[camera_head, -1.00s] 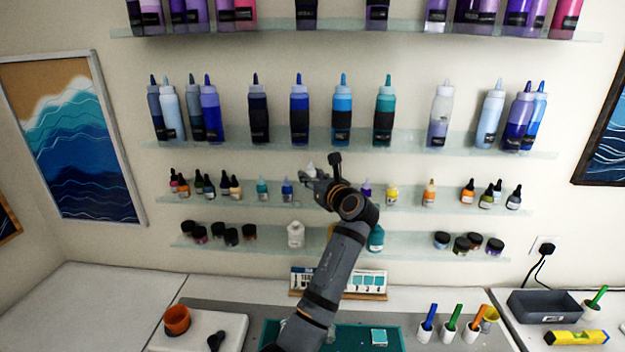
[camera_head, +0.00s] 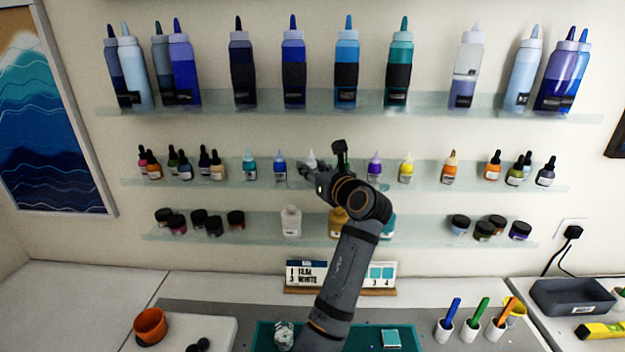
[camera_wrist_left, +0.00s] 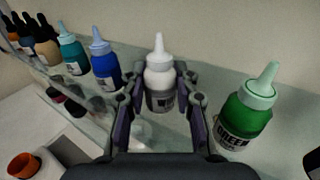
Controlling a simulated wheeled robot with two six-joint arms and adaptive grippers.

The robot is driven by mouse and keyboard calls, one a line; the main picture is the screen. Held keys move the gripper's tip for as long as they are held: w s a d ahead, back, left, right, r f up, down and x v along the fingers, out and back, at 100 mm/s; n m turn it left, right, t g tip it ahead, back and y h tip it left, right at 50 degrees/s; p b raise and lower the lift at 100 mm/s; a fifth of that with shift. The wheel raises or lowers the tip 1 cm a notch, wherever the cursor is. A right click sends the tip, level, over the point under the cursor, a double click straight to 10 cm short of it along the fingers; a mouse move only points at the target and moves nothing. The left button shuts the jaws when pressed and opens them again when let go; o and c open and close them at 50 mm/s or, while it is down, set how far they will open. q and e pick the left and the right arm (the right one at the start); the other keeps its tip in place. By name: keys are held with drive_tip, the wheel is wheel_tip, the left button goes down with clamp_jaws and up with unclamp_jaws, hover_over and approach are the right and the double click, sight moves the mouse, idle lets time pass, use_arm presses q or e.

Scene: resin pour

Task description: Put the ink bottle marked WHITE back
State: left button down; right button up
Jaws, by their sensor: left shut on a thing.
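The white ink bottle (camera_wrist_left: 159,78) stands upright between the fingers of my left gripper (camera_wrist_left: 158,100) in the left wrist view. The gripper is shut on it, at the small-bottle shelf. In the head view only its pale tip (camera_head: 311,158) shows beside my left gripper (camera_head: 322,172); the rest is hidden. A blue bottle (camera_wrist_left: 105,66) is on its left and a green bottle marked GREEN (camera_wrist_left: 243,110) on its right, both apart from it. Its base looks level with the shelf, but I cannot tell whether it touches. My right gripper is not in view.
The small-bottle shelf (camera_head: 225,183) also holds a purple (camera_head: 374,168) and a yellow bottle (camera_head: 406,170). Tall bottles fill the shelf above (camera_head: 270,104). A jar shelf (camera_head: 265,230) is below.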

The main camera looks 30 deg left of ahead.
use_arm(q)
drive_tip(key=shift+w+a+f, duration=0.2)
drive_tip(key=shift+a, duration=0.05)
drive_tip(key=shift+s+d+r, duration=0.15)
drive_tip(key=shift+s+d, duration=0.05)
drive_tip(key=shift+s+d+r, duration=0.15)
drive_tip(key=shift+s+d, duration=0.05)
drive_tip(key=shift+d, duration=0.1)
drive_tip(key=c, duration=1.4)
unclamp_jaws()
drive_tip(key=shift+f, duration=0.2)
drive_tip(key=shift+c, duration=0.2)
drive_tip(key=o, duration=0.4)
drive_tip(key=shift+w+a+f, duration=0.15)
drive_tip(key=shift+w+a, duration=0.05)
drive_tip(key=shift+a, duration=0.05)
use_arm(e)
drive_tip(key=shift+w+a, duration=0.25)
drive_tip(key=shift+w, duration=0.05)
use_arm(q)
drive_tip(key=shift+s+d, duration=0.1)
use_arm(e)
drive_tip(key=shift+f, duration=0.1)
